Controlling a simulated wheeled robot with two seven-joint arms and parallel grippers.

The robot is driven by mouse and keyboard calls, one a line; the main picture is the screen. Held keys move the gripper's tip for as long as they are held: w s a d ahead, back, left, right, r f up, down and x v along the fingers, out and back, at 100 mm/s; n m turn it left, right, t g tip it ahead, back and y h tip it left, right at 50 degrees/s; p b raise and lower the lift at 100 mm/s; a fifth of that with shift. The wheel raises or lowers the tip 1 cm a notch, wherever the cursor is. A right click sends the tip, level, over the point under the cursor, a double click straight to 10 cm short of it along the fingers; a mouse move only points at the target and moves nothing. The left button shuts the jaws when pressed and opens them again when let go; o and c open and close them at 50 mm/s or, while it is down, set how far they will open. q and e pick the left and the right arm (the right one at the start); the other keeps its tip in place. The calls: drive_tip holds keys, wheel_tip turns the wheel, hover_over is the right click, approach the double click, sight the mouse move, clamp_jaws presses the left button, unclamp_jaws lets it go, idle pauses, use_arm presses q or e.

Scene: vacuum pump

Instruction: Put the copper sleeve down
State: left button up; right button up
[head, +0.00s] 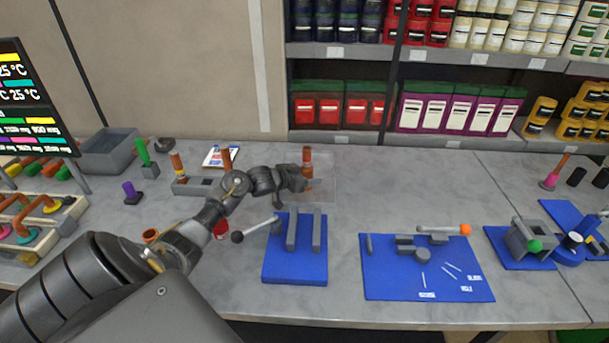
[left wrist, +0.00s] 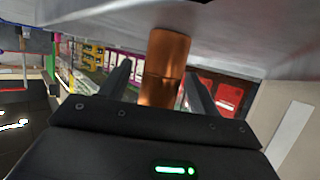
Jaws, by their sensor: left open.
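The copper sleeve (head: 307,156) stands upright on the grey bench, near the back middle, at a pale see-through square. In the left wrist view the copper sleeve (left wrist: 167,60) shows between my two fingers, with the bench surface along the top of that picture. A darker line runs around it partway along. My left gripper (head: 306,182) is at the sleeve's lower part, partly hiding it. In the left wrist view my left gripper (left wrist: 158,88) is open, with a finger on each side of the sleeve and gaps visible. My right gripper is not in view.
A blue mat (head: 295,272) with two grey bars is in front of my left gripper. Another blue mat (head: 385,280) with grey parts lies to its right. A grey bin (head: 108,152) and coloured handles stand at left. Stocked shelves (head: 365,70) are behind. Bench right of the sleeve is clear.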

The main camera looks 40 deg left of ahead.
use_arm(q)
drive_tip(key=b+v, duration=0.1)
drive_tip(key=v, duration=1.1)
